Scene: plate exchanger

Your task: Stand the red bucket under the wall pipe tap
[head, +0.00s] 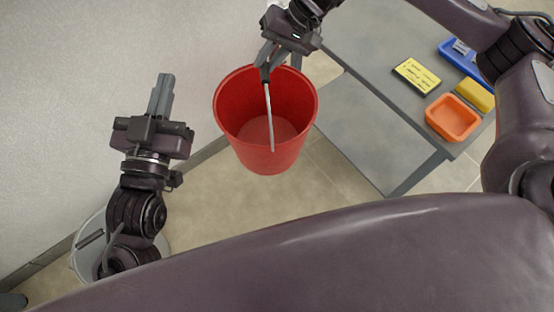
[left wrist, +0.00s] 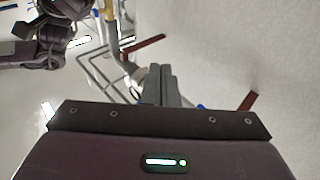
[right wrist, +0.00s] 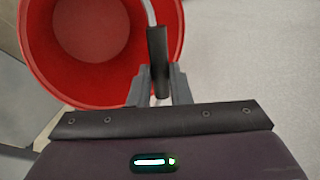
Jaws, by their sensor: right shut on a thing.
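The red bucket (head: 268,150) hangs below my right gripper (head: 279,60) in the head view, its open mouth facing up. My right gripper is shut on the dark grip of the bucket's handle (head: 269,115). The handle (right wrist: 157,55) also shows between the fingers in the right wrist view, with the red bucket (right wrist: 45,60) behind it. My left gripper (head: 162,92) is empty and shut, near the pale wall left of the bucket. The left wrist view shows pipes (left wrist: 118,60) along a wall; I cannot make out the tap clearly.
A grey table (head: 375,65) at the right holds an orange tray (head: 453,118), a yellow block (head: 475,95), a blue tray (head: 458,58) and a yellow label card (head: 416,75). A pale container (head: 80,262) stands behind my left arm. Tiled floor below the bucket is clear.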

